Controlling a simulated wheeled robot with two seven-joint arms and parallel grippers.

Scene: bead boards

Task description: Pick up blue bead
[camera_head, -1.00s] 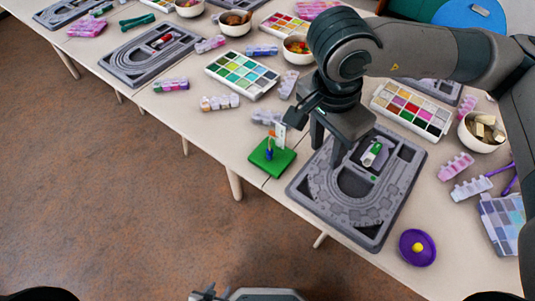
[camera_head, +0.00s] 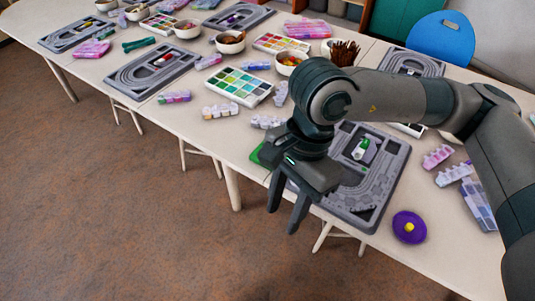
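I cannot make out a blue bead now. The green stand (camera_head: 257,153) shows only as a sliver at its left edge, behind my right gripper, and the small blue piece seen on it earlier is hidden. My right gripper (camera_head: 283,220) hangs at the table's front edge, in front of the stand and left of the near grey bead board (camera_head: 372,216). Its two fingers point down, apart, with nothing visible between them. A white and green piece (camera_head: 361,150) lies in the bead board. My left gripper is out of view.
A purple dish with a yellow knob (camera_head: 409,227) lies right of the near board. A paint palette (camera_head: 239,87), pastel bead boxes (camera_head: 221,110) and bowls (camera_head: 289,63) stand further back. The floor in front of the table is clear.

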